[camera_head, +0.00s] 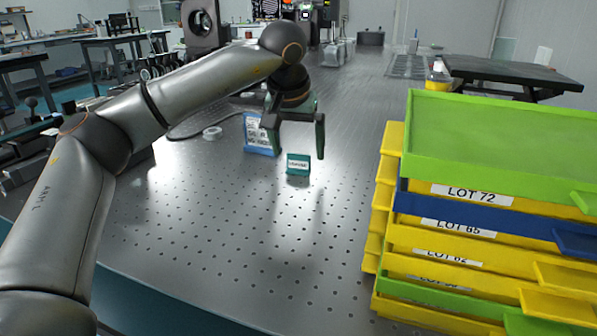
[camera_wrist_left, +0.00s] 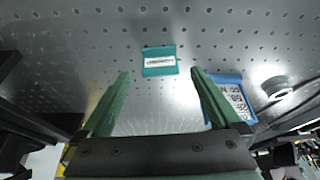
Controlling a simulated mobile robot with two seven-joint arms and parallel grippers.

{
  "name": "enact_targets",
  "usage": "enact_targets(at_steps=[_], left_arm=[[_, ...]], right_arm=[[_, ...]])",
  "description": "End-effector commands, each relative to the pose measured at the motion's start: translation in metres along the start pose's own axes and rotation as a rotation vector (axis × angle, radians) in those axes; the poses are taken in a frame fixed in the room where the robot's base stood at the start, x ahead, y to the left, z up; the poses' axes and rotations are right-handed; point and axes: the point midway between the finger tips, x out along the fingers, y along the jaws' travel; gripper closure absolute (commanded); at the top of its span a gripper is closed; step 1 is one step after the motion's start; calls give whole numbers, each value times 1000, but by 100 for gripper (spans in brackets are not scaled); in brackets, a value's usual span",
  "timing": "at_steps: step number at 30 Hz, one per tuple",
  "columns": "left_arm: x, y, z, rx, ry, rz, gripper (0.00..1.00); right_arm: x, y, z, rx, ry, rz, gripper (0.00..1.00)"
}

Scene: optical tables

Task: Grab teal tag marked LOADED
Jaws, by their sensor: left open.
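The teal tag (camera_head: 298,164) stands on the perforated metal table, with a white label that seems to read LOADED. It also shows in the left wrist view (camera_wrist_left: 159,70), ahead of the fingertips and roughly midway between them. My left gripper (camera_head: 296,141) is open and empty, above the table close to the tag and apart from it. Its two green fingers show in the left wrist view (camera_wrist_left: 160,78). A blue card with printed text (camera_head: 259,135) stands just left of the tag, and in the left wrist view (camera_wrist_left: 232,97) it is beside the right-hand finger. My right gripper is not in view.
A stack of yellow, blue and green lot trays (camera_head: 500,137) fills the right side. The perforated table (camera_head: 230,235) is clear in front of the tag. Equipment stands along the back.

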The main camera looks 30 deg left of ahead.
Motion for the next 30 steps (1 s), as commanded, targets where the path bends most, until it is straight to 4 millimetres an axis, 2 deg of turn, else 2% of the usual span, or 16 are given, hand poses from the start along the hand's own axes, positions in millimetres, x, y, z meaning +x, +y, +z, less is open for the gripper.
enact_targets(at_steps=[1, 4, 12, 30], left_arm=[[14, -1, 1, -2, 0, 0, 3], [27, -1, 1, 1, -1, 0, 3], [30, -1, -1, 0, 1, 1, 3], [30, -1, -1, -1, 1, 1, 69]], right_arm=[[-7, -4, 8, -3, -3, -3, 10], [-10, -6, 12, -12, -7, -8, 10], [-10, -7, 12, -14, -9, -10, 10], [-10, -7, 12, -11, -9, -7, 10]])
